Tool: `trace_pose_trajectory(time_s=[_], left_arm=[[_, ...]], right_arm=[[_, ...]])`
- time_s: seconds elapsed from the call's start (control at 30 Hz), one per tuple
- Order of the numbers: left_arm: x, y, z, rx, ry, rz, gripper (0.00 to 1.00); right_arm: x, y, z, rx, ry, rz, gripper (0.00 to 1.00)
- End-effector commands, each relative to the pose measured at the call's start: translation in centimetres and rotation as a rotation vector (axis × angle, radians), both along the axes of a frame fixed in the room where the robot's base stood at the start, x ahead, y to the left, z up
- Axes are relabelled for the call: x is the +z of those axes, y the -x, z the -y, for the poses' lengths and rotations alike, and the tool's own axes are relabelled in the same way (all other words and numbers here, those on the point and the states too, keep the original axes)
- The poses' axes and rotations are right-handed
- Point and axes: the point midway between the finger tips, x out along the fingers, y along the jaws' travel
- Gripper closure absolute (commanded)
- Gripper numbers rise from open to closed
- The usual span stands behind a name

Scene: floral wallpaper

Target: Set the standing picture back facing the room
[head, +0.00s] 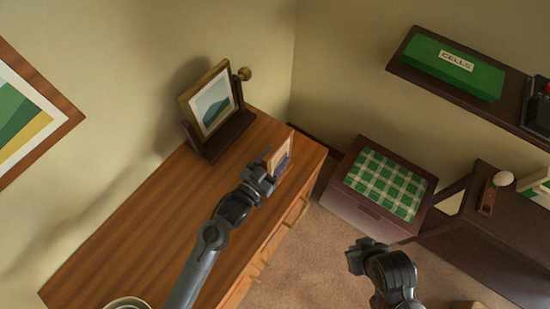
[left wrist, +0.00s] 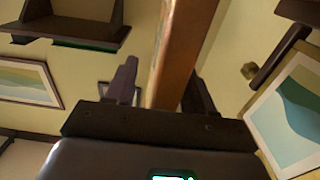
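A small wood-framed standing picture (head: 281,154) is upright near the right end of the wooden dresser top (head: 150,225). My left gripper (head: 262,172) is right at its left edge in the head view and covers part of it. In the left wrist view the picture's wooden edge (left wrist: 180,50) runs between the two spread fingers of the left gripper (left wrist: 160,90), with a gap visible beside the left finger. I cannot tell whether the other finger touches it. My right gripper (head: 358,256) is over the carpet, away from the dresser; its fingers are unclear.
A larger framed landscape on a dark stand with a knob (head: 209,104) is close behind on the dresser. A chest with a green checked top (head: 388,183) is right of it. A wall shelf holds a green box (head: 455,67). The dresser's front left is mostly bare.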

Motion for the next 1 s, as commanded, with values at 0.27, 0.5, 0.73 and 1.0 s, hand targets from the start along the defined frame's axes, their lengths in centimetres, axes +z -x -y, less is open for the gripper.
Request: trace_pose_trajectory(time_s=[0.27, 0.5, 0.73, 1.0], left_arm=[[-0.2, 0.3, -0.2, 0.0, -0.002, -0.003, 0.47], [-0.1, 2.6, -2.0, 0.0, -0.003, -0.004, 0.47], [-0.1, 5.7, -4.4, 0.0, -0.003, -0.003, 0.47], [-0.1, 8.1, -6.3, 0.0, -0.001, -0.002, 0.47]], right_arm=[[0.1, 0.0, -0.1, -0.003, -0.005, 0.0, 1.0], [0.5, 0.0, -0.2, -0.005, -0.008, 0.0, 1.0], [0.9, 0.0, -0.2, -0.005, -0.008, 0.001, 1.0], [1.1, 0.0, -0.2, -0.004, -0.007, 0.0, 1.0]])
